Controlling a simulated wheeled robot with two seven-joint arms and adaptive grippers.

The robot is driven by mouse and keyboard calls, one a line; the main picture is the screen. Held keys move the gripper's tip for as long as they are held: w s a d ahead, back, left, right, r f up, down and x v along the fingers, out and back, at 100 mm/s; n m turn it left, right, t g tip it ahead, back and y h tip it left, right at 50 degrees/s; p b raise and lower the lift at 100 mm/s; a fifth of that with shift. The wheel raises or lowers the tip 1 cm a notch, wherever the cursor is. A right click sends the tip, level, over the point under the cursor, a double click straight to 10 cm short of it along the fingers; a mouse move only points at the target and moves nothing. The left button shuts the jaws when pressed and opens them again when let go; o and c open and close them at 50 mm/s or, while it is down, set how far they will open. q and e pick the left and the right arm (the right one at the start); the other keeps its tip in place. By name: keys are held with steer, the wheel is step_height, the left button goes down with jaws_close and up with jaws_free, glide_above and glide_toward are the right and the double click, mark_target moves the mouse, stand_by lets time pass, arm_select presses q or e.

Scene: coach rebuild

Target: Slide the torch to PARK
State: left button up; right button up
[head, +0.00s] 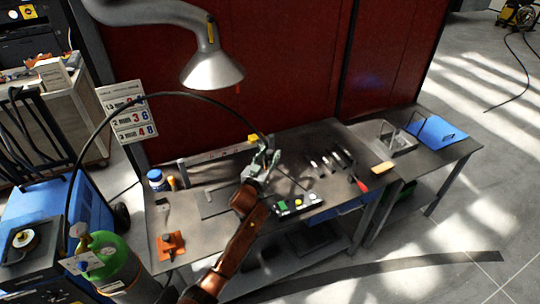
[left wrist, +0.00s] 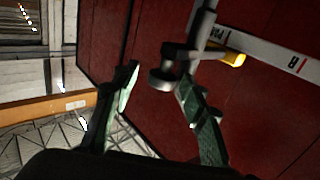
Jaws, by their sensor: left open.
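The torch (left wrist: 201,32) is a grey cylinder in a clamp, upper middle of the left wrist view. In the head view the torch (head: 268,144) hangs on a black cable at the right end of the rail (head: 212,157). The rail's white strip (left wrist: 285,62) carries lettering, partly hidden by the torch, that seems to read PARK, and a B. A yellow piece (left wrist: 232,59) sits beside the torch. My left gripper (left wrist: 160,77) is open, its greenish fingers on either side of the torch's lower end; I cannot tell whether they touch it. My right gripper is out of view.
The bench (head: 325,140) holds a black box with coloured buttons (head: 298,203), several small tools, a red-handled tool (head: 360,184) and an orange block (head: 170,245). A grey lamp hood (head: 212,70) hangs above. A green gas cylinder (head: 115,270) stands front left.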

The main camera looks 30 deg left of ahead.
arm_select(q)
step_height(320, 180, up, 10)
steer(key=shift+r, duration=0.1)
stand_by(0.6)
